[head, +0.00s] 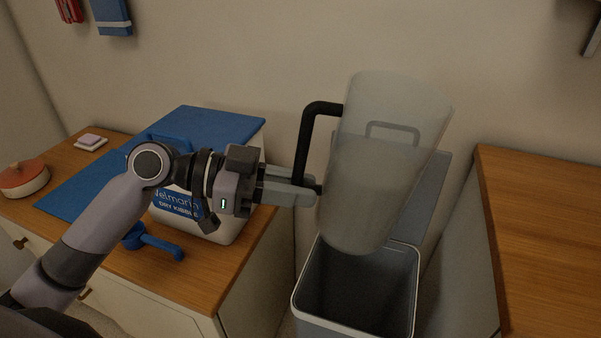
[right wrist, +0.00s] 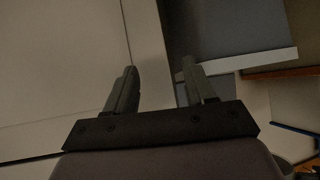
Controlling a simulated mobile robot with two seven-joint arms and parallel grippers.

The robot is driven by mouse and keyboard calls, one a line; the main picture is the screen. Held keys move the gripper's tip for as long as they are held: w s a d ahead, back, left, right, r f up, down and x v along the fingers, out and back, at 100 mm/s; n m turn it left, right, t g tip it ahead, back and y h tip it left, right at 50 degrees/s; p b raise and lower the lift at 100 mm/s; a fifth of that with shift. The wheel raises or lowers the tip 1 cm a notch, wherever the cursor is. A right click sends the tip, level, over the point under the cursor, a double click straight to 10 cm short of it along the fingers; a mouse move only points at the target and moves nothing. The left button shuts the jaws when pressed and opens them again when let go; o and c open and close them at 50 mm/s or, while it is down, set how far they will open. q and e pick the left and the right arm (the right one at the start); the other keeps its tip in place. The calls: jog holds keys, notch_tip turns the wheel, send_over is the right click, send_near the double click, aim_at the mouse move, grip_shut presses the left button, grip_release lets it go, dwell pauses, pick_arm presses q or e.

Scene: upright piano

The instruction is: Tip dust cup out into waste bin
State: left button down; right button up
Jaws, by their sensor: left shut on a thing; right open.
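The dust cup (head: 378,165) is a translucent, tapered grey cup with a black handle (head: 303,145) on its left side. My left gripper (head: 312,190) is shut on the handle and holds the cup above the waste bin, slightly tilted with its wide end up. I cannot make out any contents through the cup's wall. The grey waste bin (head: 300,302) stands open below, its lid (head: 425,200) raised behind, partly hidden by the cup. The bin's inside looks dark and empty. My right gripper (right wrist: 158,92) is open and empty in the right wrist view.
A wooden counter (head: 545,230) borders the bin on the right.

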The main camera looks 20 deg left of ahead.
aim_at(332, 161)
pick_arm(q)
jog(key=s+a+r+g+y+p, duration=0.2)
jog(key=a+r+g+y+p, duration=0.3)
jog(key=y+p, duration=0.85)
jog(key=shift+g+y, duration=0.55)
jog(key=shift+g, duration=0.05)
jog(key=w+d+p, duration=0.1)
jog(key=d, duration=0.1)
jog(key=d+r+p, duration=0.1)
jog(key=d, duration=0.1)
jog(key=w+d+p, duration=0.1)
jog(key=d, duration=0.1)
jog(key=shift+w+r, duration=0.15)
jog(key=shift+w, duration=0.15)
jog(key=shift+w+d+r+g+y, duration=0.1)
jog(key=shift+w+d+g+y, duration=0.2)
jog(key=shift+d+y, duration=0.4)
jog(key=shift+w+d+r+g+y, duration=0.1)
jog(key=shift+w+d+g+y, duration=0.2)
jog(key=shift+d+y, duration=0.4)
jog(key=shift+w+d+g+y, duration=0.2)
jog(key=shift+w+d+y, duration=0.1)
jog(key=shift+d+y, duration=0.4)
jog(key=shift+w+d, duration=0.1)
jog(key=shift+d, duration=0.35)
jog(key=shift+w+d+y, duration=0.1)
jog(key=shift+d+y, duration=0.05)
jog(key=shift+y, duration=0.25)
